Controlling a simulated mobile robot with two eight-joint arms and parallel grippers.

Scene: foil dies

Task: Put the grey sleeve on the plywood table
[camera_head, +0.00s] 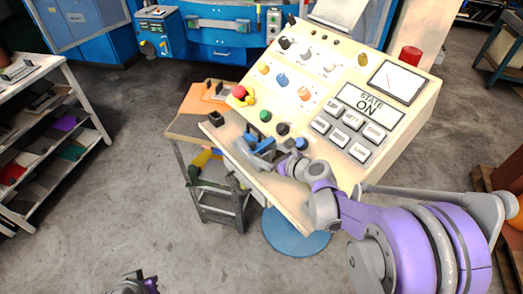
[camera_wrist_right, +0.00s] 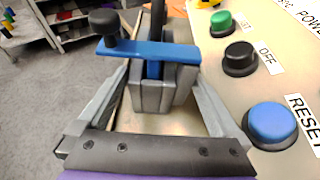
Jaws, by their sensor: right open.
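A grey block-like piece (camera_wrist_right: 150,97), which looks like the grey sleeve, stands on the console's pale ledge. A blue bar (camera_wrist_right: 150,50) with a black knob crosses its top, and a dark upright post shows behind it. My right gripper (camera_wrist_right: 160,80) is open, with its fingers on either side of the grey piece; I cannot tell whether they touch it. In the head view my right gripper (camera_head: 268,150) is at the ledge, partly hiding the piece. The plywood table (camera_head: 184,126) is left of the ledge. My left gripper (camera_head: 138,284) only partly shows at the bottom edge.
An orange mat (camera_head: 198,102) with small dark objects lies on the table. The sloped console (camera_head: 345,150) with buttons rises beside my right gripper. A step stool (camera_head: 218,205) stands below. Shelves (camera_head: 50,130) stand left.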

